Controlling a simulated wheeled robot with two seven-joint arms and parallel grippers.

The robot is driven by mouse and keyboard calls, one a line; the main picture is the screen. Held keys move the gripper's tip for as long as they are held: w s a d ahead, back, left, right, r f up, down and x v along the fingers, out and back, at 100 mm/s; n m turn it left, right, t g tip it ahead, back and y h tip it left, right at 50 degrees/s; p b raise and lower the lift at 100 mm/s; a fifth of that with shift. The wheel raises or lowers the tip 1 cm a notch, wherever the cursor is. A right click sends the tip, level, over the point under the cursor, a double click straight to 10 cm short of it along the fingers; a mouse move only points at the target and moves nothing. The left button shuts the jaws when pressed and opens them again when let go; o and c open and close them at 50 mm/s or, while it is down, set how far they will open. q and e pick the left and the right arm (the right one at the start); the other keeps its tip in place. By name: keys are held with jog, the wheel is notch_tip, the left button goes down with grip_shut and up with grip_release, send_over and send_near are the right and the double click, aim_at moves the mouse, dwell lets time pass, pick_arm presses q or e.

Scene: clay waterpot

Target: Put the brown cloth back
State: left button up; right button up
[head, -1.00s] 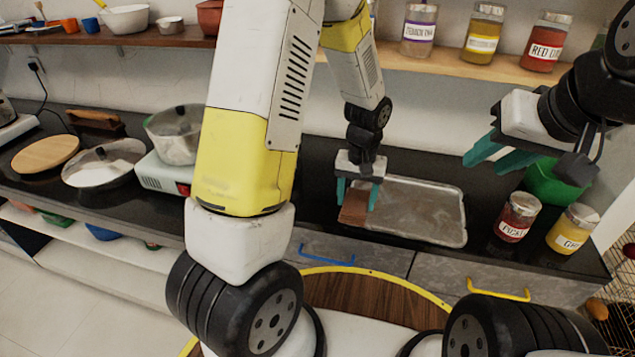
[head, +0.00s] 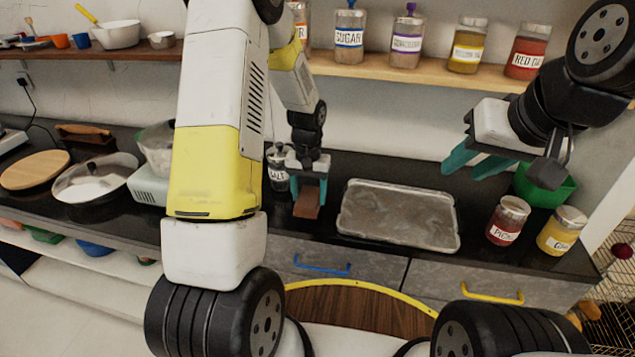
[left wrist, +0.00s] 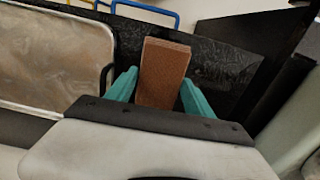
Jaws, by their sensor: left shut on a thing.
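The brown cloth (head: 307,202) is a small folded brown block. My left gripper (head: 309,186) is shut on it and holds it over the dark counter, left of the metal tray (head: 398,214). In the left wrist view the cloth (left wrist: 163,72) stands out between the teal fingers of my left gripper (left wrist: 158,90). The tray also shows at the left of that view (left wrist: 55,60). My right gripper (head: 480,160) is at the right, above the counter and away from the cloth; its teal fingers are apart and nothing shows between them.
A red jar (head: 508,221), a yellow jar (head: 562,231) and a green container (head: 545,186) stand right of the tray. Several labelled jars line the shelf (head: 420,75). A lidded pan (head: 96,180) is at the left.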

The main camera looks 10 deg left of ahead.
aim_at(308, 191)
pick_arm(q)
jog(key=shift+w+a+f, duration=0.1)
jog(key=shift+w+a, duration=0.1)
jog(key=shift+w, duration=0.35)
jog(key=shift+w+a, duration=0.2)
jog(key=shift+w, duration=0.3)
jog(key=shift+w+f, duration=0.1)
jog(key=shift+f, duration=1.65)
jog(key=shift+f, duration=0.1)
jog(key=o, duration=1.3)
